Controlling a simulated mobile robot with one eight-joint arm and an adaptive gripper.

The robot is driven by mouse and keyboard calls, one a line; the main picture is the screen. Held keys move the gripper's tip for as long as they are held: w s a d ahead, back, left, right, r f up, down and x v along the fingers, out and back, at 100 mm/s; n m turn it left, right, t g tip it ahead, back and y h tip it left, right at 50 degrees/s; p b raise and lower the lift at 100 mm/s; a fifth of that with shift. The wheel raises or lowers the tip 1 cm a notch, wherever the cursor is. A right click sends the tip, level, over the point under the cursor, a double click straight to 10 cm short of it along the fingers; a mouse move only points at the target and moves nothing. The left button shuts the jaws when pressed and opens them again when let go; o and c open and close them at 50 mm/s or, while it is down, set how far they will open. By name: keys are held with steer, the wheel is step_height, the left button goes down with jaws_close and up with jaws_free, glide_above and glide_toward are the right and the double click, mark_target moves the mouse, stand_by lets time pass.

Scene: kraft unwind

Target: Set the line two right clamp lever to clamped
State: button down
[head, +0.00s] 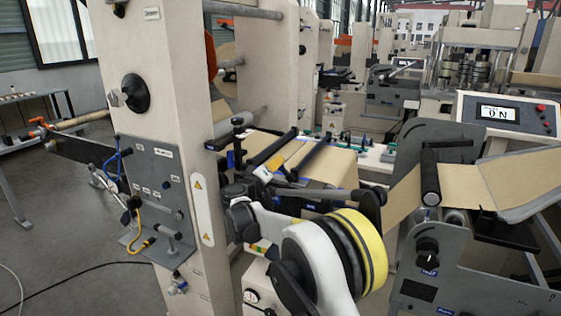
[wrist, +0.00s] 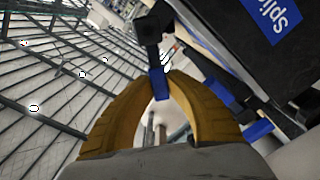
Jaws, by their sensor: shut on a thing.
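In the wrist view, the two yellow-brown fingers of my gripper (wrist: 168,76) come together around a narrow blue-ended lever (wrist: 158,86). The lever's dark stem runs up to a black block (wrist: 155,22). The gripper is shut on this lever, and the fingertips partly cover its sides. In the head view, my dark wrist (head: 242,212) is beside the splice table (head: 325,165), just right of the beige column.
A black body with a blue label reading "Spli…" (wrist: 272,18) is close at the right of the wrist view. The beige column (head: 165,110) is close on the left in the head view. Rollers (head: 430,178) and kraft web (head: 520,175) are at the right.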

steer(key=shift+w+a+f+n+b, duration=0.1)
steer(key=shift+a+f+n, duration=0.15)
steer(key=shift+f+n, duration=0.8)
steer(key=shift+w+a+f+n+b, duration=0.15)
steer(key=shift+a+f+n, duration=0.2)
steer(key=shift+n, duration=1.25)
steer(key=shift+a+f+n+b, duration=0.15)
steer(key=shift+f+n, duration=0.6)
steer(key=shift+n, duration=0.6)
steer(key=shift+f, duration=0.1)
steer(key=c, duration=1.3)
jaws_free()
steer(key=shift+c, duration=0.2)
steer(key=v, duration=1.2)
